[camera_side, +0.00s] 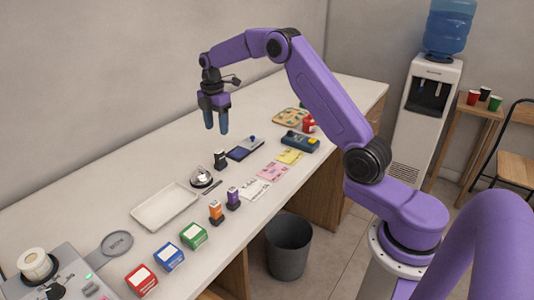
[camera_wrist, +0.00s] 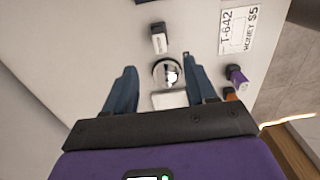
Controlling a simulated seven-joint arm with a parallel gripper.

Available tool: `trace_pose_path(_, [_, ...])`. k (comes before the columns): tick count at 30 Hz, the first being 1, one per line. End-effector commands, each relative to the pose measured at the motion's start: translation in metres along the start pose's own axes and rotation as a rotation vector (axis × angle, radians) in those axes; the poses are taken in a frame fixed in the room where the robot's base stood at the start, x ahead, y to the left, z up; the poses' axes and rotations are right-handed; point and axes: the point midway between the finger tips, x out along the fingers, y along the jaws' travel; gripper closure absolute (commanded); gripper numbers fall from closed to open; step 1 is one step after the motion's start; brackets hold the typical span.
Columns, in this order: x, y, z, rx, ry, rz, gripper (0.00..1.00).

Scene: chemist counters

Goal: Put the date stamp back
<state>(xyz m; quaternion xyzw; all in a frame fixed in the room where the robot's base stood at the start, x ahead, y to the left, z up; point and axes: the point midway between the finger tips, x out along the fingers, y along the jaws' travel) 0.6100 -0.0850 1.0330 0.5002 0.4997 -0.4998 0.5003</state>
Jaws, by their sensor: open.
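My gripper (camera_side: 216,122) hangs fingers-down above the counter, open and empty; its blue fingers also show in the wrist view (camera_wrist: 160,68). No stamp bears a readable date marking, so I cannot tell for certain which is the date stamp. A black stamp-like piece with a pale face (camera_side: 220,158) stands alone on the counter; it also shows in the wrist view (camera_wrist: 158,38). An orange stamp (camera_side: 215,211) and a purple stamp (camera_side: 233,198) stand upright on dark bases nearer the front edge. A dark blue pad (camera_side: 245,148) lies behind the black piece.
A round shiny object (camera_side: 201,177) and white tray (camera_side: 165,207) lie left of the black piece. Red, blue (camera_side: 169,257) and green (camera_side: 193,235) boxes stand along the front. Paper slips (camera_side: 272,172) and a blue device (camera_side: 300,141) lie right. A bin (camera_side: 288,248) stands below.

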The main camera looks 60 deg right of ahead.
Motion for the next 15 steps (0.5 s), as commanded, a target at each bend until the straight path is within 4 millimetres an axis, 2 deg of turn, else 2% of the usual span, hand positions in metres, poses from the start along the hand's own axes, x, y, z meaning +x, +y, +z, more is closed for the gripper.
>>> trace_pose_path(4, [-0.005, -0.004, -0.013, 0.007, 0.0, 0.002, 0.44])
trace_pose_path(8, [-0.018, -0.021, -0.047, 0.034, 0.001, 0.006, 0.44])
trace_pose_path(11, [-0.029, -0.044, -0.081, 0.068, 0.002, 0.007, 0.44])
trace_pose_path(15, [-0.042, -0.086, -0.122, 0.12, 0.004, 0.009, 0.44])
